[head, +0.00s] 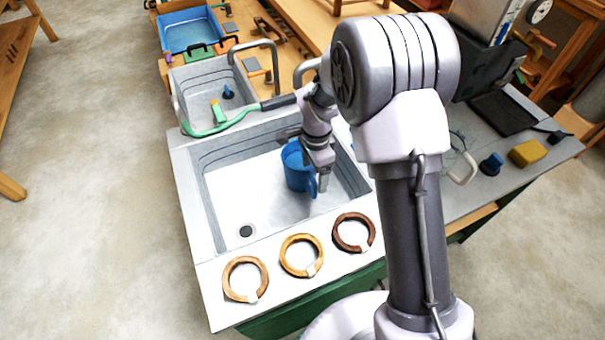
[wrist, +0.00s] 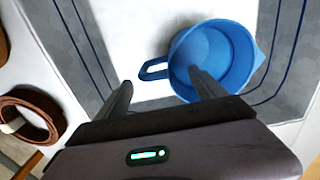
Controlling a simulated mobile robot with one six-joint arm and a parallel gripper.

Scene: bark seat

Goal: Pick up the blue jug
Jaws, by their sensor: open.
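The blue jug (head: 297,170) stands upright in the large sink basin (head: 235,205), towards its right side. In the wrist view the jug (wrist: 232,55) shows from above, with its handle (wrist: 152,69) on the left and its spout on the right. My gripper (head: 322,185) is over the basin at the jug's right side in the head view and hides part of it. In the wrist view my gripper (wrist: 162,88) is open, one finger left of the jug below the handle, the other overlapping the jug's near rim. Whether a finger touches the jug I cannot tell.
Three split rings, light (head: 245,279), yellow (head: 301,255) and dark brown (head: 354,232), lie on the front ledge. A smaller sink (head: 205,90) with a green hose (head: 215,132) lies behind. A yellow sponge (head: 527,153) is on the right counter. The basin's left part is clear.

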